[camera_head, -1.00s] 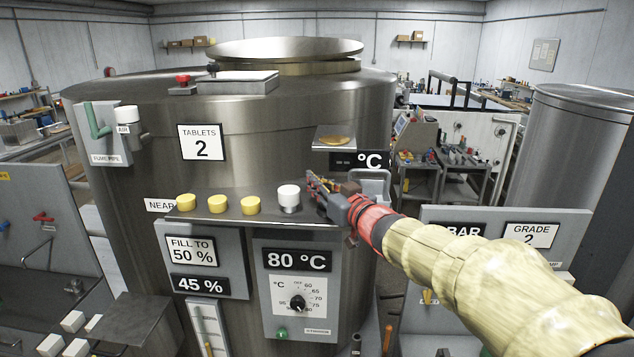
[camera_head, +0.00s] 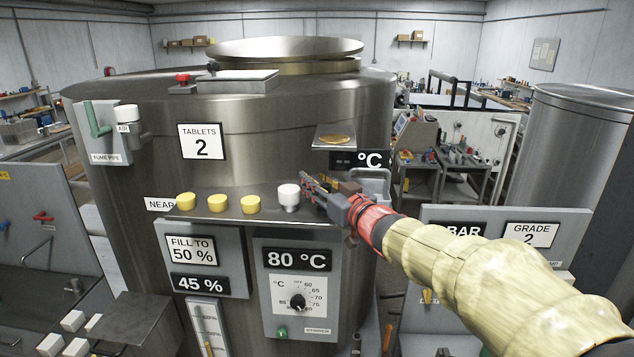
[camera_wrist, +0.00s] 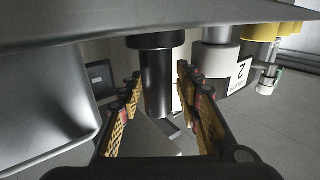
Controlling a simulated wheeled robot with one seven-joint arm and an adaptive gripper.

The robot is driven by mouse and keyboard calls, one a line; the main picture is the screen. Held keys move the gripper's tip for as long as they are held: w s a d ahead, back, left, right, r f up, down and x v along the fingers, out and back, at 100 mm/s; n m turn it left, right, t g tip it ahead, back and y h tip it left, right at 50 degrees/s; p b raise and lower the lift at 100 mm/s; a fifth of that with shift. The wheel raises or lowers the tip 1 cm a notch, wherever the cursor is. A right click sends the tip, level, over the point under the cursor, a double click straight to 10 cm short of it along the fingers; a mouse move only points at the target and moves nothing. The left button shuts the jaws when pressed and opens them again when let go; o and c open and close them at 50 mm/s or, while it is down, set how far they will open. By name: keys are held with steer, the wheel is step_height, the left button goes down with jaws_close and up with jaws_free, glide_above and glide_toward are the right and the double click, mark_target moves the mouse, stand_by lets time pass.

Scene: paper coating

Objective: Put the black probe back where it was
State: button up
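The black probe (camera_wrist: 157,85) is a dark cylinder with a wider collar. In the wrist view it stands between the two fingers of my gripper (camera_wrist: 159,76), its collar against the grey ledge. The fingers are spread on both sides, with narrow gaps seeming to show beside the probe, so they do not look closed on it. In the head view my gripper (camera_head: 322,194) is at the right end of the ledge on the big steel tank, just right of the white-capped piece (camera_head: 289,196). The probe is not clearly visible there, with my gripper in front.
Several yellow caps (camera_head: 218,203) stand in a row left of the white cap on the ledge (camera_head: 270,221). A grey bin-like holder (camera_head: 372,180) is just behind my gripper. A panel with an 80 °C display (camera_head: 297,260) hangs below.

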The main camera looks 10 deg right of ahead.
steer(key=shift+r, duration=0.25)
steer(key=v, duration=1.2)
steer(key=shift+d+f, duration=0.1)
steer(key=s+d+f+m+g+h, duration=0.55)
steer(key=s+f+h, duration=0.25)
steer(key=s, duration=0.3)
steer(key=s+a+f+n+g+y, duration=0.1)
steer(key=s+a+f+g, duration=0.2)
steer(key=s+f, duration=0.3)
steer(key=s+a+f+n+g+y, duration=0.1)
steer(key=s+a+f+g, duration=0.2)
steer(key=s, duration=0.9)
step_height(320, 180, down, 3)
steer(key=shift+s+a+f+y, duration=0.15)
steer(key=shift+a+y, duration=0.25)
steer(key=shift+a, duration=0.45)
